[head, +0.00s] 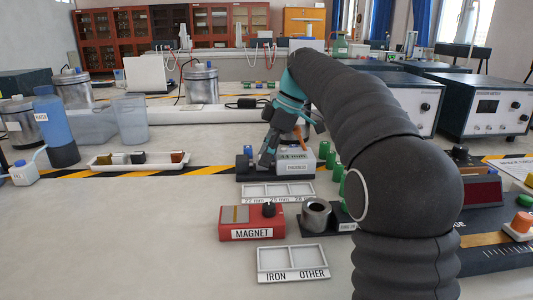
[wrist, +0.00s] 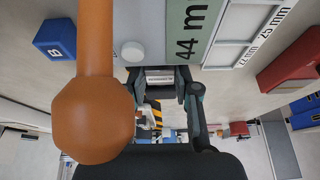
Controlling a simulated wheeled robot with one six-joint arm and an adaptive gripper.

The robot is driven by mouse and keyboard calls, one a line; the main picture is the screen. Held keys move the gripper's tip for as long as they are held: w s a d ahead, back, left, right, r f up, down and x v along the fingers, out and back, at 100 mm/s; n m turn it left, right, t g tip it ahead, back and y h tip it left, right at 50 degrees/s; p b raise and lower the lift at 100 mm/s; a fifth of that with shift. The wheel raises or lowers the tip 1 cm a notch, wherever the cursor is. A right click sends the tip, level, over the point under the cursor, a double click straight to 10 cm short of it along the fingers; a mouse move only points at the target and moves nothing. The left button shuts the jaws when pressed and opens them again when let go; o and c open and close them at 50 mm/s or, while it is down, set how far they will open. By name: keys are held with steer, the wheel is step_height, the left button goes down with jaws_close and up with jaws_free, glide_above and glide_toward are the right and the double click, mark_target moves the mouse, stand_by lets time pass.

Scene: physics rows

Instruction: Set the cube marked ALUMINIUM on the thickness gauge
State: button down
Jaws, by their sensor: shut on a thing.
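The thickness gauge (head: 297,168) is a pale box on a dark base at mid-table, with a green display that also shows in the wrist view (wrist: 192,30). My gripper (head: 268,158) is low at the gauge's left side, over its dark base. In the wrist view my gripper (wrist: 160,86) is shut on a silvery cube (wrist: 160,76), probably the aluminium one; its marking is not readable. The cube is hidden in the head view, and whether it touches the gauge base cannot be told.
An orange arm with a ball (wrist: 92,120) stands close to my gripper. A white tray (head: 108,167) with several blocks lies left. A size tray (head: 278,192), red magnet box (head: 252,222), metal ring (head: 316,214) and IRON/OTHER tray (head: 292,262) stand in front. The front-left table is clear.

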steer(key=shift+f, duration=0.15)
steer(key=shift+c, duration=2.3)
jaws_free()
steer(key=shift+r, duration=3.7)
steer(key=shift+s+r, duration=0.1)
steer(key=shift+r, duration=0.2)
steer(key=shift+d, duration=0.1)
